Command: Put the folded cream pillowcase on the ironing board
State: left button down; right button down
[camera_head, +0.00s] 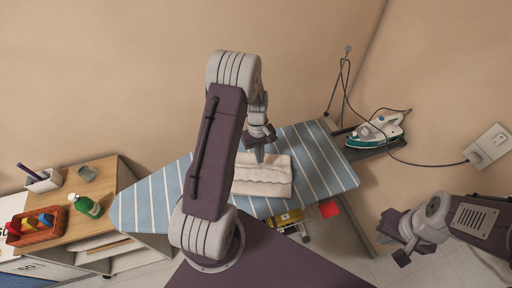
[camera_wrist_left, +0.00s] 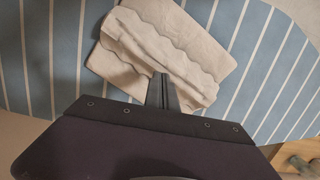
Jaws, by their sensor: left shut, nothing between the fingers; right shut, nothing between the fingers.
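The folded cream pillowcase (camera_head: 270,182) lies on the blue-and-white striped ironing board (camera_head: 321,168), near its middle. A ruffled strip of cloth lies across it in the left wrist view (camera_wrist_left: 192,35). My left gripper (camera_head: 258,156) is shut and empty, pointing down at the far edge of the pillowcase. In the left wrist view its closed fingers (camera_wrist_left: 161,88) are over the pillowcase's edge; I cannot tell whether they touch it. My left arm hides part of the board and possibly the pillowcase's left end. My right gripper (camera_head: 394,246) is shut and empty, off to the right, away from the board.
A teal-and-white iron (camera_head: 374,132) rests on a stand at the board's right end, its cord running to a wall socket (camera_head: 488,147). At left a wooden-topped cabinet (camera_head: 95,188) holds a green bottle (camera_head: 88,205), a cup and a red basket (camera_head: 36,226).

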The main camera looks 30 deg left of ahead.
pick_arm(q)
jog(key=w+a+b, duration=0.1)
jog(key=w+a, duration=0.3)
jog(key=w+a+b, duration=0.1)
jog(key=a, duration=0.2)
jog(key=shift+w+a+f+b, duration=0.1)
jog(key=shift+w+f+b, duration=0.2)
jog(key=shift+w, duration=0.1)
jog(key=shift+w+a+r, duration=0.1)
jog(key=shift+w+a, duration=0.1)
jog(key=shift+a+r, duration=0.15)
jog(key=shift+w, duration=0.1)
